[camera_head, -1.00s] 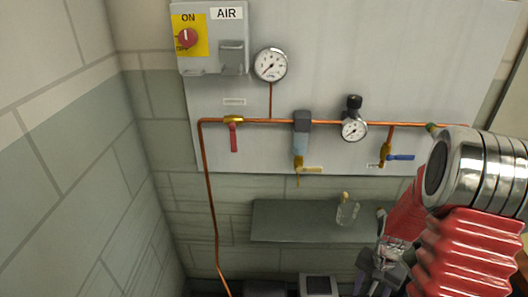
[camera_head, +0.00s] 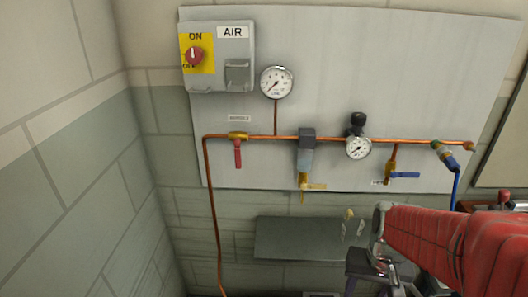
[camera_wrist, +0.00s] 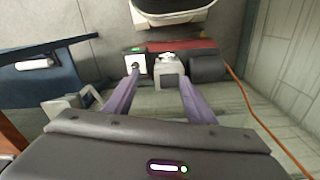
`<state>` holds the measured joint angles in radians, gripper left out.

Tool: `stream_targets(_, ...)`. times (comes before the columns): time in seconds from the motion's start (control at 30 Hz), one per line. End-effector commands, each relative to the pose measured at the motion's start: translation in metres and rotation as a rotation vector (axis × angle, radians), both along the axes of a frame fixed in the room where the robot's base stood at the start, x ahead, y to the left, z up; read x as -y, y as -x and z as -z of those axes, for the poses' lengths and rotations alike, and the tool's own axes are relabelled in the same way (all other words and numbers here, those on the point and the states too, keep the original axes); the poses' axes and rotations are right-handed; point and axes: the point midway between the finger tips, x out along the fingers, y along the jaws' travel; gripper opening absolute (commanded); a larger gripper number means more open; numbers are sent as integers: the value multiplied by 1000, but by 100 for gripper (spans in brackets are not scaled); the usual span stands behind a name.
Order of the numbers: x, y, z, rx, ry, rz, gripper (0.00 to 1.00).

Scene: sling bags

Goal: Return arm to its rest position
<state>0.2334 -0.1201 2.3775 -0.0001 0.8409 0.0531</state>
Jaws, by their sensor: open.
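My gripper (camera_head: 366,284) is low in the head view, right of centre, at the end of my red-sleeved arm and partly cut off by the bottom edge. In the wrist view its two purple fingers (camera_wrist: 160,80) are spread apart with nothing gripped between them. A grey and white block (camera_wrist: 169,72) and a white-faced item with a green light (camera_wrist: 135,64) show beyond the fingertips, apart from them as far as I can tell. My arm reaches in from the right, below the wall panel.
A grey wall panel (camera_head: 400,60) carries an AIR switch box (camera_head: 237,75), gauges, copper pipe (camera_head: 212,215) and valves. A blue hose (camera_head: 455,190) hangs right. An orange cable (camera_wrist: 255,112) shows in the wrist view.

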Motion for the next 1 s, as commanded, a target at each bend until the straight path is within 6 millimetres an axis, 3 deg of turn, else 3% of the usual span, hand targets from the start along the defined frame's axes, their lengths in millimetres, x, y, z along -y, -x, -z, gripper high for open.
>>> stream_targets(0.6, -48, 37, -84, 234, 49, -182, 50)
stream_targets(1.0, -74, 51, -136, 431, 68, -265, 50)
